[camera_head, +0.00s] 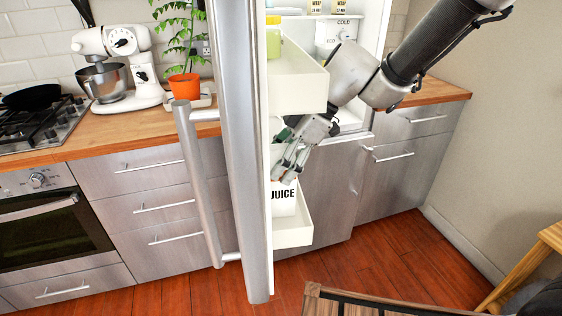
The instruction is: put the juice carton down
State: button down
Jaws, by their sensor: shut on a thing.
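The white juice carton (284,202), with "JUICE" in black letters, is at the lower bin (293,236) on the inside of the open fridge door (236,150). It looks upright. Its left side is hidden by the door edge, and I cannot tell whether its base touches the bin floor. My gripper (283,173) points down at the carton's top and is shut on it. The fingers partly cover the carton's upper end.
An upper door bin (298,85) with a yellow-green container (274,38) is just above my gripper. The door's long handle (197,180) sticks out left. Steel drawers (140,205) line the back. A wooden-edged piece (330,300) stands at the front bottom.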

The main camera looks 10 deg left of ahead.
jog(key=shift+c, duration=2)
grip_release()
jog(key=shift+f, duration=0.1)
jog(key=shift+w+d+r, duration=0.1)
jog(key=shift+r, duration=0.2)
jog(key=v, duration=0.3)
jog(key=w+d, duration=0.4)
jog(key=d, duration=0.7)
jog(key=shift+w+f, duration=0.15)
jog(key=shift+w, duration=0.05)
